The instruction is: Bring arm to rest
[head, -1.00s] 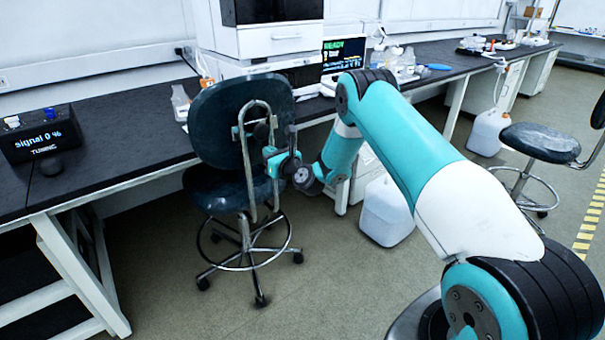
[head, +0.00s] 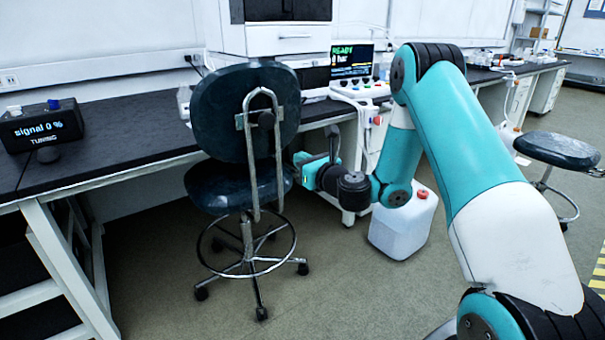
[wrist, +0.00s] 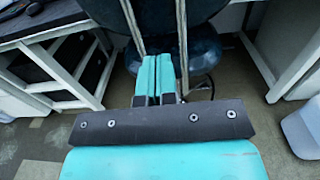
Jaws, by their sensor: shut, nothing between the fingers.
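My arm, teal and white, reaches in from the right of the head view and bends down at its elbow. My gripper (head: 302,165) is at the arm's end, just right of the dark swivel chair (head: 245,110). In the wrist view my gripper (wrist: 158,62) shows its two teal fingers side by side, shut with nothing between them. The fingers point toward the chair (wrist: 206,50), whose metal back frame and seat lie just beyond them. I cannot tell whether they touch it.
A dark-topped bench (head: 110,150) runs along the wall, with a black signal box (head: 41,125) and a screen reading READY (head: 351,61). A white jug (head: 402,228) stands on the floor beneath my arm. Another stool (head: 556,150) is at the right. Open floor lies in front.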

